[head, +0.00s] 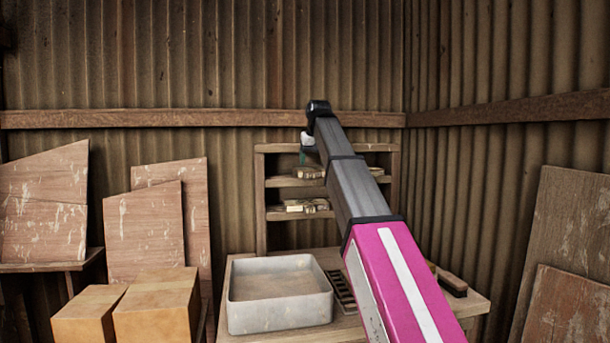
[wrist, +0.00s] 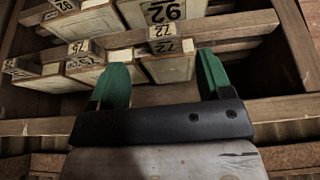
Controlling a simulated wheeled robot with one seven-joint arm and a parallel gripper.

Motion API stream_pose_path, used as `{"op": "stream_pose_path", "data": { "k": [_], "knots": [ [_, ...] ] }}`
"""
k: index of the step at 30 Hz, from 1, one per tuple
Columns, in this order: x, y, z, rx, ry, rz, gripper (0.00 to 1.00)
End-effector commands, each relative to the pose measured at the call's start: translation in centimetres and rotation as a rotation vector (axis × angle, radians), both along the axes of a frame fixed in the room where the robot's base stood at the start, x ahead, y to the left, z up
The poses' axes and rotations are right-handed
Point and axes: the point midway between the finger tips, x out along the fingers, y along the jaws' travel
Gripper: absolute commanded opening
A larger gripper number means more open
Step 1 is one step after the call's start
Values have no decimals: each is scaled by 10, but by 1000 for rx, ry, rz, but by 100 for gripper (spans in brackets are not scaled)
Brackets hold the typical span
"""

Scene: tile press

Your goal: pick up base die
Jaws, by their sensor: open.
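Several number-marked dies sit on the wooden shelf rack (head: 260,205). In the head view, dies show on the upper shelf (head: 308,172) and the lower shelf (head: 303,206). In the wrist view, a die (wrist: 170,66) marked 72 lies just beyond and partly between my green fingertips. My gripper (wrist: 165,68) is open with no die held; in the head view it (head: 303,157) is small beside the upper shelf. Other dies are a left one (wrist: 84,66) and a larger one (wrist: 162,12) marked 92. I cannot tell which is the base die.
A grey tray (head: 280,325) and a dark slatted grate (head: 341,290) rest on the wooden table. A brush-like block (head: 453,284) lies at its right. Cardboard boxes (head: 158,318) stand at lower left. Shelf boards (wrist: 245,28) run close around my gripper.

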Motion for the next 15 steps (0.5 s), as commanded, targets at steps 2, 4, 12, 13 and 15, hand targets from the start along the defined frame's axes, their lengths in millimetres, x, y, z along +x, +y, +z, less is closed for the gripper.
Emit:
{"op": "stream_pose_path", "data": {
  "k": [2, 4, 12, 13, 15],
  "knots": [
    [2, 1, -7, 0, 1, 0, 72],
    [4, 1, -10, 0, 1, 0, 72],
    [14, 9, -37, -1, 2, 1, 72],
    [16, 9, -41, -1, 1, 1, 72],
    [19, 9, -49, 0, -1, 0, 72]
  ]
}}
